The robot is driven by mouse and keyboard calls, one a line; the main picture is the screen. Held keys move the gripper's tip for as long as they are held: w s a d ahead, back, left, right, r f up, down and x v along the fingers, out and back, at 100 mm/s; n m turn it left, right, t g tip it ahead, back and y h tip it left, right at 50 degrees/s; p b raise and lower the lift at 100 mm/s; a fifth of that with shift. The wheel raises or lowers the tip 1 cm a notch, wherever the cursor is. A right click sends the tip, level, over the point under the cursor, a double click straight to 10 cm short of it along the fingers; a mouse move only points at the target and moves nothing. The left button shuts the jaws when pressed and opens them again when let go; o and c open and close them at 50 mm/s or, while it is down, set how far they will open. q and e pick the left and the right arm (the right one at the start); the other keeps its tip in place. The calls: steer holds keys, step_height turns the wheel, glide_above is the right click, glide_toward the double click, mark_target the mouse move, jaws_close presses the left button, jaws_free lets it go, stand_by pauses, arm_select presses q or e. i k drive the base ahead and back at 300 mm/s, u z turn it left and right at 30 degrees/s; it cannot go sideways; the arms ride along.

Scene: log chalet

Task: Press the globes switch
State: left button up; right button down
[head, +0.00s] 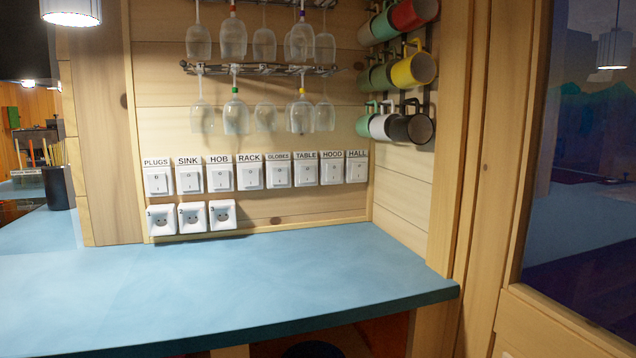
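The globes switch (278,176) is a white square rocker switch under a small label reading GLOBES. It sits in a row of labelled switches on the log wall above the blue counter, with the RACK switch (250,177) on its left and the TABLE switch (306,175) on its right. The row also holds PLUGS, SINK, HOB, HOOD and HALL. Nothing covers the globes switch. Its rocker position is too small to tell. Neither of my grippers shows in the head view.
The blue counter (230,285) is bare in front of the switches. Three numbered sockets (192,217) sit below the row at left. Wine glasses (233,115) hang from racks above. Mugs (413,70) hang on the right wall. A dark pot of sticks (57,187) stands at left.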

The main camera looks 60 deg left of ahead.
mark_target(280, 173)
steer(key=z, duration=0.9)
steer(key=k, duration=1.05)
steer(key=u, duration=1.7)
